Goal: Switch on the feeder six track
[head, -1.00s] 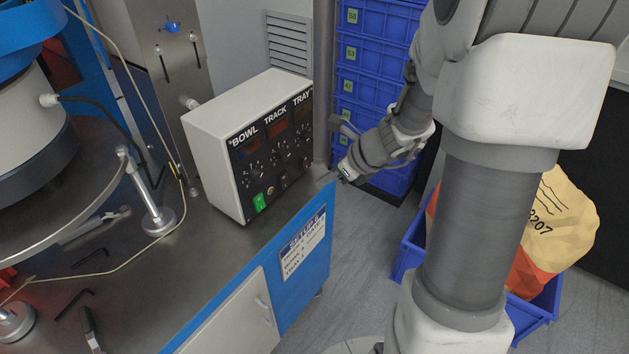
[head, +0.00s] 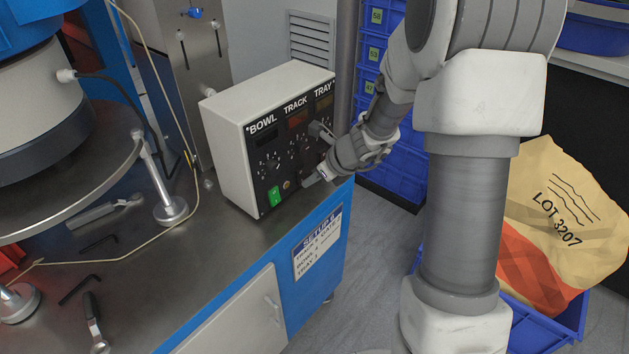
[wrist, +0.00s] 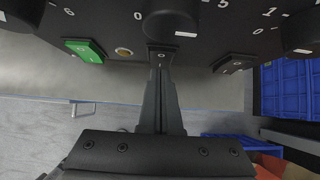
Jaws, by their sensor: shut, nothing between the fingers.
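My gripper (head: 308,182) is shut and empty at the lower front of the panel, hiding part of the TRACK and TRAY columns. In the wrist view its closed fingertips (wrist: 160,68) point at a small black rocker switch (wrist: 161,52) below the middle dial (wrist: 170,18); I cannot tell whether they touch. A green switch (wrist: 85,50) is to the left, with a brass button (wrist: 123,52) between. Another black rocker (wrist: 231,63) is to the right.
A setup card (head: 317,243) is on the blue bench front, its text partly legible. The bowl feeder (head: 45,120) and loose tools are at left. Blue crates (head: 395,170) stand behind my arm; a LOT 3207 sack (head: 560,215) is at right.

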